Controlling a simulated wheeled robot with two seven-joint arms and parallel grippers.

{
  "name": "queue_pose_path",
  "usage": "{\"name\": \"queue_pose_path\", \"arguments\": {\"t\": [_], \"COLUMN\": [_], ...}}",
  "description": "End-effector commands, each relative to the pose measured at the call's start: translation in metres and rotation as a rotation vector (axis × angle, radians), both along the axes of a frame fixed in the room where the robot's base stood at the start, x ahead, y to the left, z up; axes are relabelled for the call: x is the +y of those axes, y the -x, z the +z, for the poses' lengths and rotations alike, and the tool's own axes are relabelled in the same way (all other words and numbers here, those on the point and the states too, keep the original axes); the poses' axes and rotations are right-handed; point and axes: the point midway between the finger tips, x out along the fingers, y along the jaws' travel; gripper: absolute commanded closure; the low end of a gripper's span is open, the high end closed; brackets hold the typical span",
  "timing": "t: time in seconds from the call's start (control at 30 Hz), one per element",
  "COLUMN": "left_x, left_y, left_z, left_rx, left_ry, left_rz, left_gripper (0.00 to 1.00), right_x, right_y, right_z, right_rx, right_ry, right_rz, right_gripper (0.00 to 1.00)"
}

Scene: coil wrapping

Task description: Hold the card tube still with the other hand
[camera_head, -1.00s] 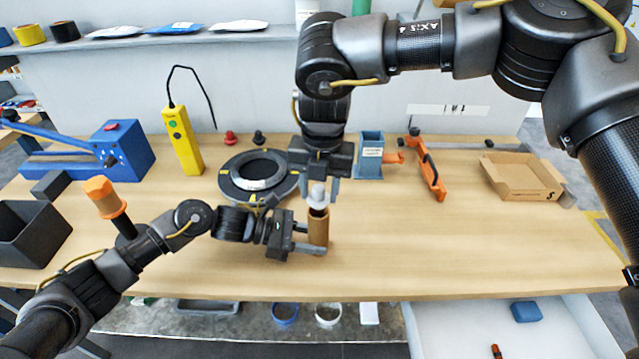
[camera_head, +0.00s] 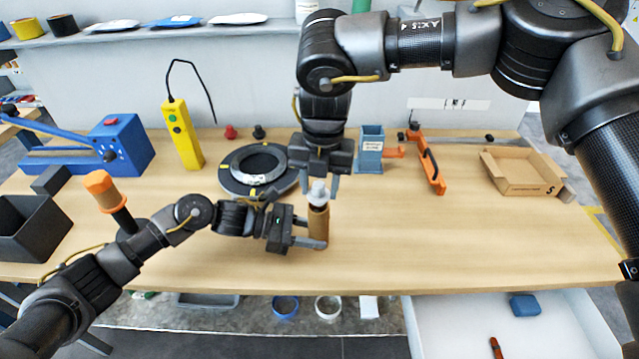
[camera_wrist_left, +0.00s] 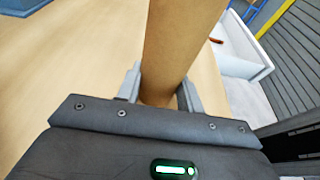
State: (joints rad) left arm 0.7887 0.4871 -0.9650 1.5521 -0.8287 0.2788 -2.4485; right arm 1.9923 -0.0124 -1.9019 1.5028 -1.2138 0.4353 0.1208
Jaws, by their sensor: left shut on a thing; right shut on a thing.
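The brown card tube (camera_head: 318,224) stands upright near the front middle of the table. It also shows large in the left wrist view (camera_wrist_left: 178,45), between the two fingers. My left gripper (camera_head: 314,244) reaches in from the left and is shut on the lower part of the tube. My right gripper (camera_head: 319,187) points down from above and is shut on a pale grey-white piece (camera_head: 319,192) at the tube's top. Whether that piece sits in the tube or just on its rim I cannot tell.
A black ring on a round base (camera_head: 232,183) lies behind my left gripper. A blue holder (camera_head: 371,158), an orange tool (camera_head: 430,165) and an open cardboard box (camera_head: 520,188) stand to the right. An orange-topped post (camera_head: 100,188) is at left. The front right table is clear.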

Motion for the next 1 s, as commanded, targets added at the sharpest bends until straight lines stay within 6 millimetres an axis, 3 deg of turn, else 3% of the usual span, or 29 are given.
{"name": "queue_pose_path", "arguments": {"t": [1.0], "left_x": [0.0000], "left_y": [0.0000], "left_z": [0.0000], "left_rx": [0.000], "left_ry": [0.000], "left_rz": [0.000], "left_gripper": [0.76], "right_x": [0.0000], "right_y": [0.0001], "right_z": [-0.0051], "right_rx": [0.001], "right_ry": [0.000], "right_rz": [0.000], "right_gripper": [0.80]}}
